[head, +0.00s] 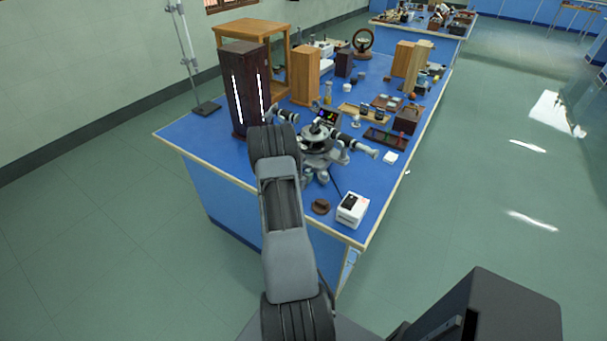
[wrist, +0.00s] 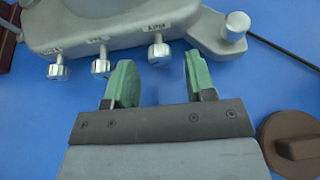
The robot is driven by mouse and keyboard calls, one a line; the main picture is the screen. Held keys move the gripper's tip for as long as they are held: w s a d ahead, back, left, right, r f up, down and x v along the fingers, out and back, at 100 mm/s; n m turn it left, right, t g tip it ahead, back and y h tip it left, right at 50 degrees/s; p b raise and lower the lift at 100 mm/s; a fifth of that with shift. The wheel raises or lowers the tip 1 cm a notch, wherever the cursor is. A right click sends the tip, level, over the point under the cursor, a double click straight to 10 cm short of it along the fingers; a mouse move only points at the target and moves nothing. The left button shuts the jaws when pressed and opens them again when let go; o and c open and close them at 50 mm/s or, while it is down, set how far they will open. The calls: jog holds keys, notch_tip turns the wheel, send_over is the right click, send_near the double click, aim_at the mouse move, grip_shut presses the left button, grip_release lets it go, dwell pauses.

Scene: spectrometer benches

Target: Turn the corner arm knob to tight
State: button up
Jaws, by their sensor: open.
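The grey spectrometer (head: 318,155) stands near the front corner of the blue bench, partly behind my arm. In the wrist view, its grey base (wrist: 110,22) carries three small silver knobs along the near edge: a left knob (wrist: 57,72), a middle knob (wrist: 101,67) and a right knob (wrist: 160,54). Each has a small label above it; I cannot read which names the corner arm. My gripper (wrist: 160,78) is open and empty, with green fingers pointing at the base. The right knob lies between the finger lines, just beyond the tips. I cannot see the gripper in the head view.
A brown round piece (wrist: 290,140) lies right of my gripper. A silver levelling foot (wrist: 235,25) and a black cable (wrist: 285,40) are at upper right. A white box (head: 352,209) stands at the bench corner. A tall dark wooden case (head: 245,90) stands left of the spectrometer.

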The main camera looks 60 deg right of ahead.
jog(key=shift+d+f, duration=0.15)
jog(key=shift+d, duration=0.15)
jog(key=c, duration=0.9)
jog(key=shift+f+b, duration=0.3)
jog(key=shift+b, duration=0.85)
jog(key=shift+f+m+t+b, duration=0.1)
jog(key=shift+m+t+b, duration=0.35)
jog(key=shift+b, duration=0.5)
jog(key=shift+s+m+b, duration=0.1)
jog(key=shift+m+b, duration=0.25)
jog(key=shift+b, duration=0.75)
jog(key=shift+r+t+b, duration=0.25)
jog(key=shift+r+b, duration=0.1)
jog(key=shift+b, duration=0.1)
